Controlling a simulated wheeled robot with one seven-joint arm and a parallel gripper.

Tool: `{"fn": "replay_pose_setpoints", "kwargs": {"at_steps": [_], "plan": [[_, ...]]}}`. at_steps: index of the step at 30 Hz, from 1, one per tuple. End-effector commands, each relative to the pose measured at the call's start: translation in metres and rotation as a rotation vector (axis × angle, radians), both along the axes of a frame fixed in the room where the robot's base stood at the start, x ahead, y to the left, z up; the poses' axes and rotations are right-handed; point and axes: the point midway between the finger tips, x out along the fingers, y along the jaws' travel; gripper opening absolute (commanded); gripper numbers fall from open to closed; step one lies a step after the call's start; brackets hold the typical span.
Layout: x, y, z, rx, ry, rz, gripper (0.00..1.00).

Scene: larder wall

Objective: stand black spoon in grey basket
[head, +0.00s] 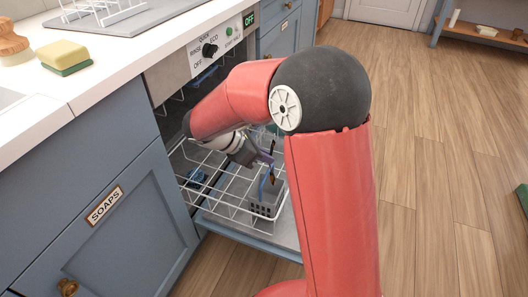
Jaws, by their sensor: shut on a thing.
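My gripper (264,158) is over the pulled-out dishwasher rack, small in the head view and partly hidden behind my arm. It is shut on the black spoon (272,147), a thin dark piece showing beside the fingers. The grey basket (264,209) stands at the right front of the rack, below my gripper. A dark brown-tipped piece and a thin blue piece show just above the basket; I cannot tell whether they stand in it. My arm hides the area to the right of the basket.
The white wire rack (226,207) holds a dark blue item (196,178) at its left. The dishwasher front (215,48) rises behind. A counter with a yellow-green sponge (63,57) and a blue cabinet (110,215) are at left. The wooden floor at right is mostly clear.

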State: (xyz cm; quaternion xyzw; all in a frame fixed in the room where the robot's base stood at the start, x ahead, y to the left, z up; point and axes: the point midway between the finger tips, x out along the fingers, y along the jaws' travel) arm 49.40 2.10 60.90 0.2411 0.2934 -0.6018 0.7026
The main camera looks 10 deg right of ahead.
Motion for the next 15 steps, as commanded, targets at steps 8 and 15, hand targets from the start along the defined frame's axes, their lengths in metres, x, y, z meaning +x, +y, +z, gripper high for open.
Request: {"fn": "replay_pose_setpoints", "kwargs": {"at_steps": [8,15], "plan": [[0.0,0.0,-0.026,0.0,0.001,0.001,0.0],[0.0,0.0,-0.044,0.0,0.001,0.001,0.0]]}}
